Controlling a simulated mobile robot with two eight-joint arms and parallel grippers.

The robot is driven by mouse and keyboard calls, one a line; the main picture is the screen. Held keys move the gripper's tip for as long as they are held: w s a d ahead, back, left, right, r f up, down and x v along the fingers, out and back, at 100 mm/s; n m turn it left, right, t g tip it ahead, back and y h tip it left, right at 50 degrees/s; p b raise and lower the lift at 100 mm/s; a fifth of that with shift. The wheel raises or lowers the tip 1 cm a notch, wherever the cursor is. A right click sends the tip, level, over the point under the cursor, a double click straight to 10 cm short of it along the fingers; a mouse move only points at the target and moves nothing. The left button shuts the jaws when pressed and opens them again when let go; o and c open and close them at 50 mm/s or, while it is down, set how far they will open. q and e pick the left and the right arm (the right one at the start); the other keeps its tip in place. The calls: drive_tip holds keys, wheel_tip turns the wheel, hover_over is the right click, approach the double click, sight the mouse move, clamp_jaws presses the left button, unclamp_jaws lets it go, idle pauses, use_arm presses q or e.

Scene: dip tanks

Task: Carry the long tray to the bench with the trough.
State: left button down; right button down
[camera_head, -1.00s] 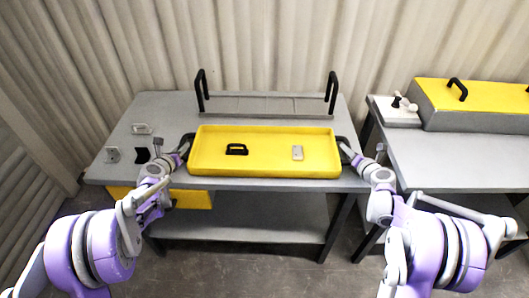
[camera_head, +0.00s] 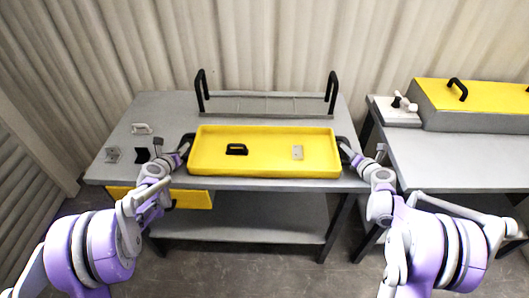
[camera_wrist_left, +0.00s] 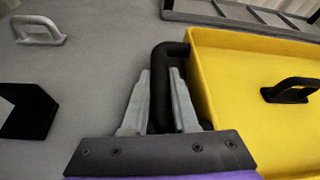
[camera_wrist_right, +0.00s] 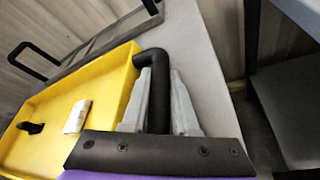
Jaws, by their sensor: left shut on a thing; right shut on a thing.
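The long tray (camera_head: 210,165) is yellow and shallow, with a black handle at each end. It is level over the front of the left bench (camera_head: 120,171); I cannot tell whether it touches the top. My left gripper (camera_head: 185,150) is shut on its left handle, and the left wrist view shows the fingers (camera_wrist_left: 160,85) on either side of the black bar (camera_wrist_left: 170,50). My right gripper (camera_head: 346,149) is shut on its right handle, also shown in the right wrist view (camera_wrist_right: 158,80). A black handle-shaped piece (camera_head: 237,149) and a small pale block (camera_head: 297,152) lie in the tray.
A grey rack (camera_head: 265,105) with two tall black handles stands behind the tray. Small fittings (camera_head: 141,129) lie at the bench's left. The right bench (camera_head: 440,165) carries a yellow-topped grey box (camera_head: 480,98) at the back; its front is clear. A gap separates the benches.

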use_arm(q)
drive_tip(key=shift+r, duration=0.1)
